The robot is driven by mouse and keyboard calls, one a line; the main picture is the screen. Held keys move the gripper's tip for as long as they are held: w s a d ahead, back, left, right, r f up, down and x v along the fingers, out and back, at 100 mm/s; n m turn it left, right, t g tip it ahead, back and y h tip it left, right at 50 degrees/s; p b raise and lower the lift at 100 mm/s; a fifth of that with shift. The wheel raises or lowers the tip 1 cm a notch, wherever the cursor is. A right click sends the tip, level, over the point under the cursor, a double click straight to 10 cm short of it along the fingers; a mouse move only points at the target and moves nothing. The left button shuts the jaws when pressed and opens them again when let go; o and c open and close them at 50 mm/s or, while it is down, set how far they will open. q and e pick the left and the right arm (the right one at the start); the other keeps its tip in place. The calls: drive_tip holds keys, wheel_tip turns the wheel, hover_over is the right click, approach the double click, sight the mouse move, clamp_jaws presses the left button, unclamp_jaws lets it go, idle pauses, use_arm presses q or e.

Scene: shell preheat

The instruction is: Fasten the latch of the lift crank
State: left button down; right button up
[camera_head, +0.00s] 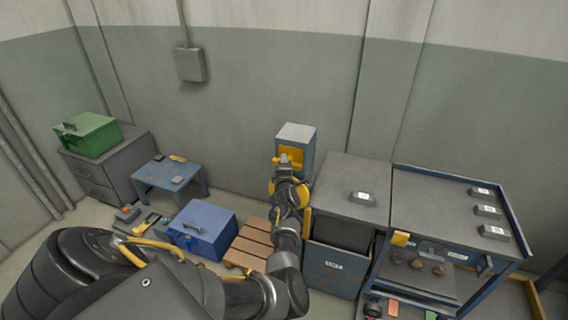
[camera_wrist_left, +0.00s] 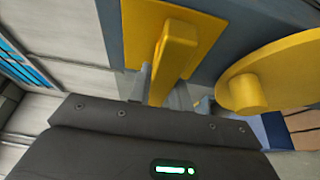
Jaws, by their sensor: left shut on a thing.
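In the left wrist view a yellow bar (camera_wrist_left: 175,52) stands out from the yellow plate (camera_wrist_left: 207,38). I take this bar to be the latch. My left gripper (camera_head: 284,168) reaches up to the front of the box. In its wrist view the left gripper (camera_wrist_left: 165,88) is shut on the yellow bar; its fingers are mostly hidden. A yellow disc with a round knob (camera_wrist_left: 248,92) is to the right. My right gripper is not in view.
A grey-topped cabinet (camera_head: 342,180) stands right of the box, and a blue-framed workbench (camera_head: 430,190) beyond it. A blue chest (camera_head: 202,228), a wooden pallet (camera_head: 250,243) and a small blue table (camera_head: 170,172) are to the left. A green box (camera_head: 90,134) sits on a grey drawer unit.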

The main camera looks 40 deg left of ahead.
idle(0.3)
use_arm(q)
drive_tip(key=c, duration=1.3)
unclamp_jaws()
